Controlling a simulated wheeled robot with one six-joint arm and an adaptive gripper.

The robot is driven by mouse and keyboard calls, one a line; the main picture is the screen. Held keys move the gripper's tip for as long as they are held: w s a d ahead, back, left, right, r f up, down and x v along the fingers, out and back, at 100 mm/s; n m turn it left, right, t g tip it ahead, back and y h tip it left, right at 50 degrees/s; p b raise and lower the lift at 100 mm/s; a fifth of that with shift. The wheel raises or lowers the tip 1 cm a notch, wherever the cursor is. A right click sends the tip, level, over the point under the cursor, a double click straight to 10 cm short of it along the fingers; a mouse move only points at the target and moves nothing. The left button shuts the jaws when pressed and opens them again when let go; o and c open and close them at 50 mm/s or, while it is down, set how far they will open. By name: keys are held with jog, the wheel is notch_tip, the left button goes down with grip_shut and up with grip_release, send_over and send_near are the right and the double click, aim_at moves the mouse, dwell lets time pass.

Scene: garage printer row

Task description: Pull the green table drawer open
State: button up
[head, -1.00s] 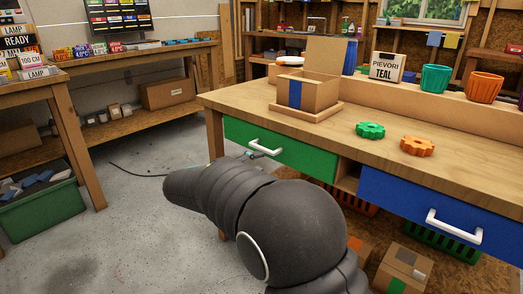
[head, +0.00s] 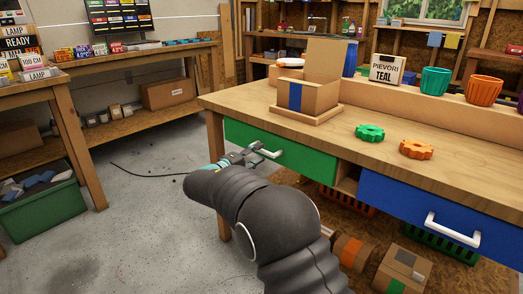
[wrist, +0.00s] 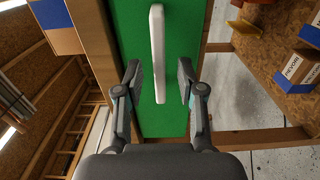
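The green drawer (head: 305,163) is in the left part of the workbench front and looks closed, its face in line with the bench. Its white bar handle (head: 268,151) is partly hidden by my gripper (head: 245,157) in the head view. In the wrist view, the green drawer front (wrist: 125,25) fills the middle and the white handle (wrist: 157,45) runs up the picture. My gripper (wrist: 160,78) is open, with one finger on each side of the handle's lower part. A gap shows between the handle and each finger; I cannot tell the depth.
A blue drawer (head: 405,207) with a white handle is to the right. On the bench top (head: 330,140) are an open cardboard box (head: 308,97), a green gear (head: 370,133) and an orange gear (head: 416,149). Boxes (head: 402,268) lie under the bench. The floor at left (head: 140,210) is mostly clear.

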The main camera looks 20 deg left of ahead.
jog(key=shift+x, duration=1.35)
grip_shut()
